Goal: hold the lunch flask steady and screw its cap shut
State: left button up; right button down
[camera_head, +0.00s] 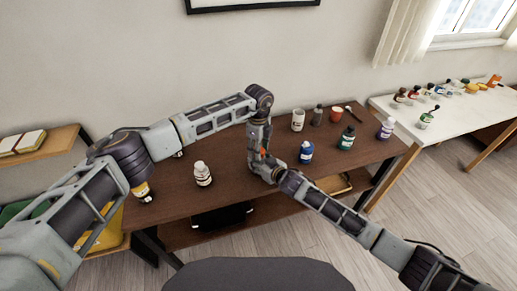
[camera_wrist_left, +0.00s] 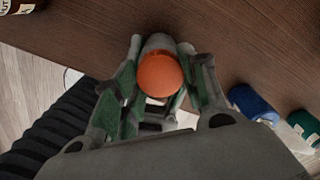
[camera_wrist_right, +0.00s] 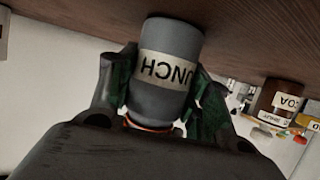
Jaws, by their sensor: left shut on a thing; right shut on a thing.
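The lunch flask (camera_wrist_right: 165,75) is a grey cylinder with a cream label reading "LUNCH", upside down in the right wrist view. My right gripper (camera_wrist_right: 163,62) is shut on its body, with a finger on each side. The round orange cap (camera_wrist_left: 158,75) sits at the flask's end in the left wrist view, and my left gripper (camera_wrist_left: 163,58) is shut around it from above. In the head view only a small orange patch (camera_head: 263,151) shows between the two grippers, and most of the flask is hidden. I cannot tell how tightly the cap sits.
The flask is over the brown table (camera_head: 225,190). A white bottle (camera_head: 203,174) stands to the left; a blue bottle (camera_head: 306,152), green bottle (camera_head: 346,139) and white jar (camera_head: 298,120) stand to the right. A white table (camera_head: 450,110) with several small bottles is further right.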

pick_arm(q)
jog(key=m, duration=0.5)
jog(key=shift+m, duration=0.3)
jog(key=m, duration=0.4)
jog(key=shift+m, duration=0.4)
jog(key=m, duration=0.4)
jog(key=shift+w+m, duration=0.1)
jog(key=shift+m, duration=0.3)
jog(key=m, duration=0.4)
jog(key=shift+m, duration=0.4)
jog(key=m, duration=0.4)
jog(key=shift+m, duration=0.4)
jog(key=m, duration=1)
jog(key=shift+f, duration=0.1)
jog(key=m, duration=0.5)
jog(key=o, duration=1.2)
